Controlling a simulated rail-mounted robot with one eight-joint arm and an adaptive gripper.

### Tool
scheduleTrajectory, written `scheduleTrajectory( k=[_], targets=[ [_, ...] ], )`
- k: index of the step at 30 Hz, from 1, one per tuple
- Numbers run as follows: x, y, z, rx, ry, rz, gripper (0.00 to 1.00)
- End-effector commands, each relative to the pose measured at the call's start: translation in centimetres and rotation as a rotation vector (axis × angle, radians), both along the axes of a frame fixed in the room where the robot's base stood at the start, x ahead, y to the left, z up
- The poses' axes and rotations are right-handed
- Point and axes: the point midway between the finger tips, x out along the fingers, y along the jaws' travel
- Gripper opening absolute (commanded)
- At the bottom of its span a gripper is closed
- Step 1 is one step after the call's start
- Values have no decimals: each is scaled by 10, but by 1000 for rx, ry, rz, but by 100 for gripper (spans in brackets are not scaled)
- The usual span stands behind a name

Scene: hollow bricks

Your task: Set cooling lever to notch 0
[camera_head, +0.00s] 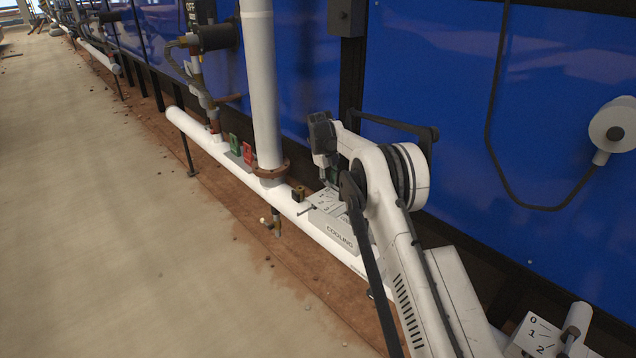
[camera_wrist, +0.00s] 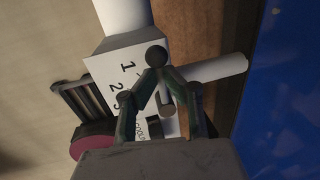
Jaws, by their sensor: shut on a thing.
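The cooling box (camera_head: 341,233), a pale block marked "COOLING", sits on the white horizontal pipe in the head view. Its numbered face (camera_wrist: 114,63) shows 1, 2 and part of another digit in the wrist view. The cooling lever (camera_wrist: 156,56) has a dark round knob and a pale stem that runs down between my fingers. My gripper (camera_wrist: 158,72) is shut on the lever, with the fingertips meeting just below the knob. In the head view my gripper (camera_head: 330,182) is over the box's far side and hides the lever. I cannot read the lever's notch.
A thick white vertical pipe (camera_head: 262,90) rises left of the box. Green (camera_head: 234,145) and red (camera_head: 248,154) tags stand beyond it. A second numbered box (camera_head: 537,337) is at the bottom right. Blue panels (camera_head: 490,90) close off the back. The floor (camera_head: 110,190) at left is clear.

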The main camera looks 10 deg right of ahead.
Motion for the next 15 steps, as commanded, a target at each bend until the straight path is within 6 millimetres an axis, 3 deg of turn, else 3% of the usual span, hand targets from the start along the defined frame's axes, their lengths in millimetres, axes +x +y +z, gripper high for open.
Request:
scheduleTrajectory(
  k=[1, 12, 13, 15],
  targets=[
    [5, 7, 2, 9, -18, 5, 0],
    [5, 6, 2, 8, -19, 1, 0],
    [5, 6, 2, 8, -19, 1, 12],
    [5, 6, 2, 8, -19, 1, 21]
  ],
)
